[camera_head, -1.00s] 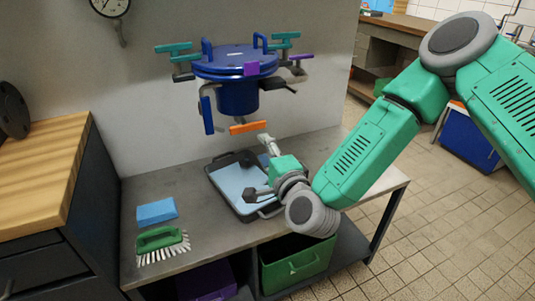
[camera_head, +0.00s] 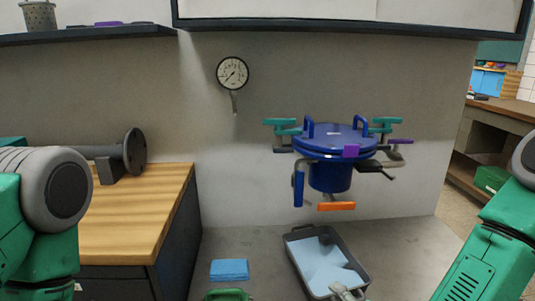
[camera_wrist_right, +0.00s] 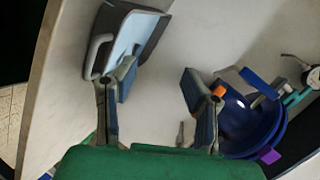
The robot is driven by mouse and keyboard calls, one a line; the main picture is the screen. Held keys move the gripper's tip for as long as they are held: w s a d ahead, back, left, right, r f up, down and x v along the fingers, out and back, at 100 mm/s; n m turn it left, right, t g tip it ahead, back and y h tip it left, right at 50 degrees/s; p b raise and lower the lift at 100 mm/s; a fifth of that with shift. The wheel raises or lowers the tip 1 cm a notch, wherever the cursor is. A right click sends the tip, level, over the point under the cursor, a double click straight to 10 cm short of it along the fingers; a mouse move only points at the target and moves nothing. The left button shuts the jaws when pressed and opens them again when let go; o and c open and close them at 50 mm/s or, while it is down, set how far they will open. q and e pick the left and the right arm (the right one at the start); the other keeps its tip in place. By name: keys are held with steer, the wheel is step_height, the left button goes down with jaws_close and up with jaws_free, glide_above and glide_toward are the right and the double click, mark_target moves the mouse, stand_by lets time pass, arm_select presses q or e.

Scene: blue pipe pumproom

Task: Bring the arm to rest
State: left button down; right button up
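My right arm (camera_head: 490,255) comes in at the right edge of the head view. In the right wrist view my right gripper (camera_wrist_right: 158,90) has its two fingers spread apart with nothing between them. One finger overlaps the grey tray with a light-blue inside (camera_wrist_right: 125,38); I cannot tell whether they touch.
A blue lidded vessel (camera_head: 330,178) with handles and valves projects from the wall. The tray (camera_head: 322,262), a blue sponge (camera_head: 229,270) and a green brush (camera_head: 229,295) lie on the grey table (camera_head: 255,240). A wooden-topped cabinet (camera_head: 130,220) carries a flanged pipe.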

steer(key=s+d+f+n+g, duration=0.3)
steer(key=s+f+n+g, duration=0.5)
steer(key=s+f, duration=0.6)
steer(key=s+d+n+g+h, duration=0.1)
steer(key=s+d+n+g, duration=0.1)
steer(key=s+d, duration=0.2)
steer(key=s+d+n+g+h+p, duration=0.1)
steer(key=s+d, duration=0.3)
steer(key=s, duration=0.5)
steer(key=shift+f+n+g+h, duration=0.15)
steer(key=shift+n+g+h, duration=0.45)
steer(key=shift+g, duration=0.2)
